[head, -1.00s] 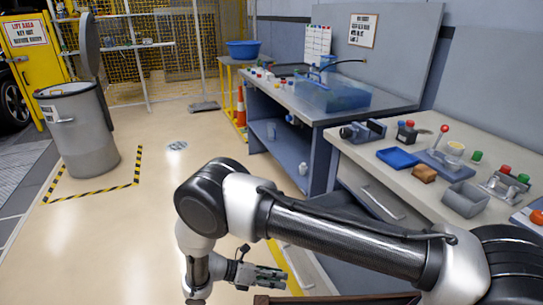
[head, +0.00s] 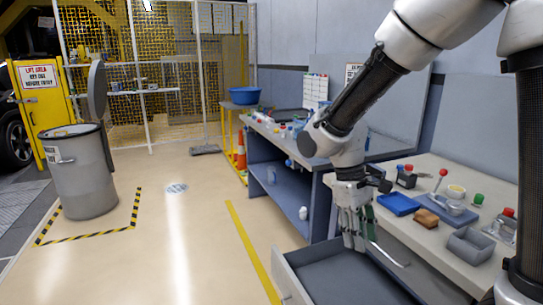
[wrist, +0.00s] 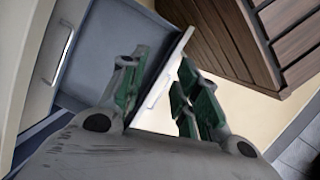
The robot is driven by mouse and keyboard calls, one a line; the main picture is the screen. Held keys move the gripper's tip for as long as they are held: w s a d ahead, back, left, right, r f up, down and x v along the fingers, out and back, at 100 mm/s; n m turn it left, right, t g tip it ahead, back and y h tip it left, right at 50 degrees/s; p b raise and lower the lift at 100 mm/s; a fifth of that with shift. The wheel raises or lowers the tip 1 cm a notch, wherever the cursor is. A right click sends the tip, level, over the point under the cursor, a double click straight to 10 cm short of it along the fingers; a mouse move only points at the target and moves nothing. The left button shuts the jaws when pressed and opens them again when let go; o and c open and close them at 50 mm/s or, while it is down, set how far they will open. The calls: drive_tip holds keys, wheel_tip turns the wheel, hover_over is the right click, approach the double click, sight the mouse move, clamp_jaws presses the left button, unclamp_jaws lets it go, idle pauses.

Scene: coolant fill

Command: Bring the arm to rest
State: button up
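My arm (head: 365,90) is raised and bent, coming down from the top right of the head view. My gripper (head: 358,228) hangs from it with the fingers pointing down, in front of the workbench and over the pulled-out drawer (head: 345,275). In the wrist view my gripper (wrist: 160,97) shows its green-padded fingers apart with nothing between them. The drawer's inside (wrist: 112,38) and front edge (wrist: 176,62) show behind the fingers. The height of the fingertips above the drawer is hard to tell.
The near workbench (head: 460,245) carries a blue tray (head: 398,204), a brown sponge-like block (head: 426,218) and a grey bin (head: 470,245). A grey barrel (head: 85,185) stands at left. Slatted brown wood (wrist: 235,40) shows in the wrist view. The floor in the middle is clear.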

drive_tip(key=s+d+r+m+t+y, duration=0.1)
drive_tip(key=s+d+r+m+t, duration=0.2)
drive_tip(key=s+d+r, duration=0.2)
drive_tip(key=s+d+r+m+t+y, duration=0.1)
drive_tip(key=s+d+r+m+t, duration=0.2)
drive_tip(key=s+d+r, duration=0.3)
drive_tip(key=d+r+m, duration=0.1)
drive_tip(key=d+r, duration=0.1)
drive_tip(key=d, duration=0.3)
drive_tip(key=shift+r+t, duration=0.35)
drive_tip(key=shift+t, duration=0.05)
